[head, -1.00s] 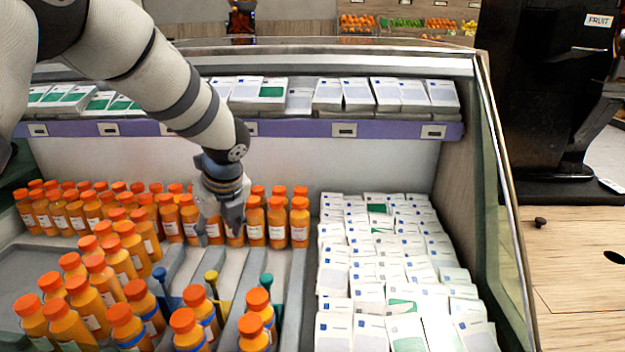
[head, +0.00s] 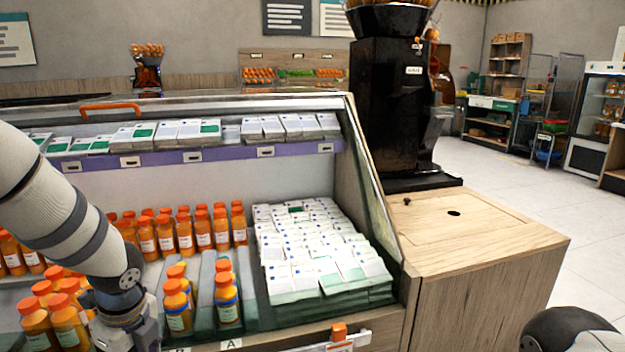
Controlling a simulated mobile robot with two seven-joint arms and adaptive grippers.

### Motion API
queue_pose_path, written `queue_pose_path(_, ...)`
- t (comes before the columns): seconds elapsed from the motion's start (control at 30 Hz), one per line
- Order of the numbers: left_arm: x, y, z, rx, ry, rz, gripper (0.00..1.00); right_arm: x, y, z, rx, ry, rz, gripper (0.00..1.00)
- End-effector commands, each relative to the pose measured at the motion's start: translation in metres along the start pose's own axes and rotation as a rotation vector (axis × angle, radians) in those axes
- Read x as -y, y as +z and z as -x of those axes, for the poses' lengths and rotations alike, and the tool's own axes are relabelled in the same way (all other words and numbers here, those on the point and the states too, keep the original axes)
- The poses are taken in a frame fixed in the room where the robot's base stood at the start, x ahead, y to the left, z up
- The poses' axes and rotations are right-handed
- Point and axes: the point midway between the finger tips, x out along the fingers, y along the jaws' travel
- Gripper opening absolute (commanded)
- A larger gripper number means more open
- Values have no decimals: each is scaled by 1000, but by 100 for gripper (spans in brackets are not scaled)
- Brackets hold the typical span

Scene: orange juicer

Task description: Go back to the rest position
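My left arm comes in from the left over the display case. My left gripper (head: 128,332) hangs at the bottom edge, in front of the orange juice bottles (head: 62,322). Its fingers are cut off by the frame or hidden, so I cannot tell whether they are open or whether anything is in them. A dark rounded part of what looks like my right arm shows at the bottom right corner. My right gripper is out of view.
The display case (head: 380,235) holds bottle rows and stacked white cartons (head: 310,245). A shelf (head: 200,157) with more cartons runs behind. Open floor (head: 515,165) lies at the right.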

Motion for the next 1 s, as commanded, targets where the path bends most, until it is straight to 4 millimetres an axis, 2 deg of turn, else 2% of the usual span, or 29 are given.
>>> queue_pose_path(0.1,-49,-61,-46,-128,65,249,45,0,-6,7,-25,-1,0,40)
queue_pose_path(0.17,-83,-95,-68,-185,117,423,45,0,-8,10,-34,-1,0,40)
queue_pose_path(0.2,-110,-117,-80,-215,161,559,45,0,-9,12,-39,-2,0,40)
queue_pose_path(0.27,-156,-149,-94,-236,237,791,45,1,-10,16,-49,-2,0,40)
queue_pose_path(0.3,-189,-167,-100,-231,289,959,45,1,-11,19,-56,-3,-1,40)
queue_pose_path(0.4,-266,-196,-103,-156,391,1348,45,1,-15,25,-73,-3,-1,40)
queue_pose_path(0.5,-323,-205,-96,-47,433,1627,45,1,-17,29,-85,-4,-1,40)
queue_pose_path(0.6,-352,-206,-89,27,437,1773,45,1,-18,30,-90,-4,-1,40)
queue_pose_path(0.67,-359,-206,-88,47,435,1809,45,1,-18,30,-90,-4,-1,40)
queue_pose_path(1.0,-359,-206,-88,48,434,1817,45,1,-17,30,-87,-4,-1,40)
